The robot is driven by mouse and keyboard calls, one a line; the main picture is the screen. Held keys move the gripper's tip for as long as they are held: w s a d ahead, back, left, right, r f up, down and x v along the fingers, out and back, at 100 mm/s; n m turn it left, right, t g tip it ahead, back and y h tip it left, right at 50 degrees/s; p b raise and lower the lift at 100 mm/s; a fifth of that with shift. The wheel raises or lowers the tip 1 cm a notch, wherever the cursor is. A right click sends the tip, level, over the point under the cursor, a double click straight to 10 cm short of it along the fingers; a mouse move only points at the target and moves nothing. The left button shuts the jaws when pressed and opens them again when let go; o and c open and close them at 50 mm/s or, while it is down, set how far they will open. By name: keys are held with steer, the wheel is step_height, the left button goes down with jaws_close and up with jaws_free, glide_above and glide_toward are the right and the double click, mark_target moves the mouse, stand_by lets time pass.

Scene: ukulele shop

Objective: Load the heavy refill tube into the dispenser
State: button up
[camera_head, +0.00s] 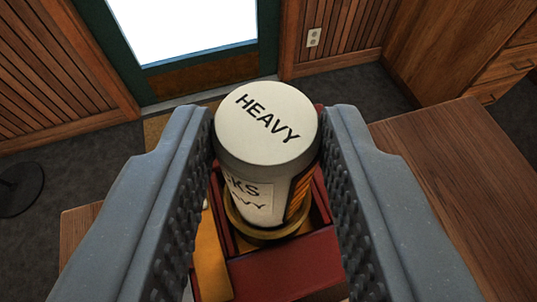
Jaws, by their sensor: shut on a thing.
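The refill tube (266,125) has a white lid marked "HEAVY", a partly readable white label and an orange striped side. It stands about upright between the jaws of my gripper (268,135), which is shut on it. The left jaw is at its left side and the right jaw at its right. Below it is a red box-like holder (285,268), apparently the dispenser, with a gold ring (238,224) around or under the tube's lower end. I cannot tell whether the tube's bottom is seated there or just above it. The jaws hide parts of the holder.
A wooden table top (440,190) extends to the right, its visible part clear. A yellow-orange piece (208,255) lies left of the holder. Beyond are grey carpet, a glazed door (190,30), wood-panelled walls, drawers at right and a dark round base (18,188) at left.

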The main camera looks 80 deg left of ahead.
steer(key=shift+f, duration=0.1)
steer(key=o, duration=0.7)
steer(key=shift+d, duration=0.1)
steer(key=shift+p+v, duration=1.4)
steer(key=shift+v, duration=4)
steer(key=shift+w, duration=0.1)
